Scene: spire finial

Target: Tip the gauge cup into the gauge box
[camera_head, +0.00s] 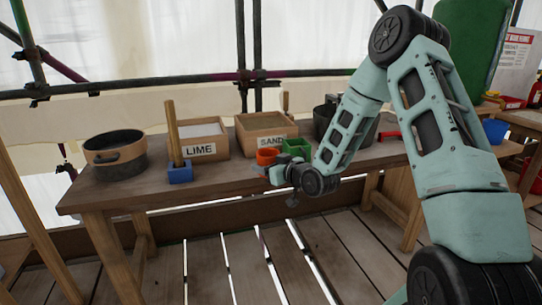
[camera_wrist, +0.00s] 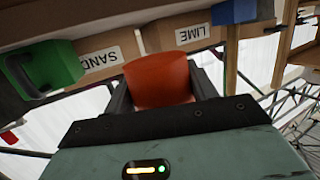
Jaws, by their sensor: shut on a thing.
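The gauge cup, an orange-red cup (camera_head: 267,156), is in my gripper (camera_head: 272,171) at the front edge of the bench, in front of the SAND box. In the wrist view the cup (camera_wrist: 160,80) sits between the two dark fingers (camera_wrist: 162,92), which are shut on it. Its contents are hidden.
A dark bucket (camera_head: 325,117) is partly behind my arm.

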